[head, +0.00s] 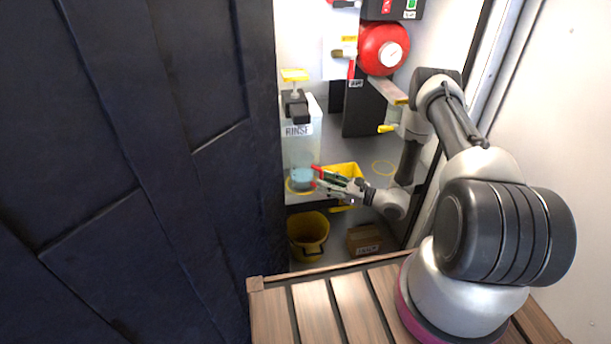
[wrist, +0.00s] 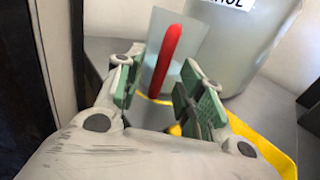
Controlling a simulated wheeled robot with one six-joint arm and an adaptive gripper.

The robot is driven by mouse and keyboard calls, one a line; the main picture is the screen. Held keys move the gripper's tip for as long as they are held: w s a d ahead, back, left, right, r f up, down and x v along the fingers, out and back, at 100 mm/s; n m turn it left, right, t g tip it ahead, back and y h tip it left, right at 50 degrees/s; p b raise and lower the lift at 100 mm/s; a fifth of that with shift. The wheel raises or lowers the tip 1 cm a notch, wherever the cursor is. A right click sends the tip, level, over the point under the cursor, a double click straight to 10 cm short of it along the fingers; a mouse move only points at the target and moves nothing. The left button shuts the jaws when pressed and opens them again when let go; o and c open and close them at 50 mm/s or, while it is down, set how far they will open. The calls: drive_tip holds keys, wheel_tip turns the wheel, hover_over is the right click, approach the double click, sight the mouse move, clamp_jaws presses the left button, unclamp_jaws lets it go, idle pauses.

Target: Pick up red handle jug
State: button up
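The jug is a small clear container with bluish contents and a red upright handle. In the head view the jug (head: 303,179) stands on the grey counter inside a yellow ring, below the RINSE tank. In the wrist view the jug (wrist: 176,40) is upright ahead of my gripper, its red handle (wrist: 165,62) facing me. My gripper (wrist: 160,92) is open, with one green-padded finger on each side of the handle's line. I cannot tell whether the handle's lower end lies between the pads. In the head view my gripper (head: 318,178) reaches the jug from the right.
The RINSE tank (head: 298,145) stands just behind the jug. A yellow tray (head: 345,169) lies by my gripper. A yellow bucket (head: 309,238) and a cardboard box (head: 365,240) are below the counter. A dark wall panel (head: 140,150) closes the left side.

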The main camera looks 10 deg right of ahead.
sight(307, 173)
drive_tip(key=shift+x, duration=1.3)
clamp_jaws()
drive_tip(key=shift+r, duration=0.15)
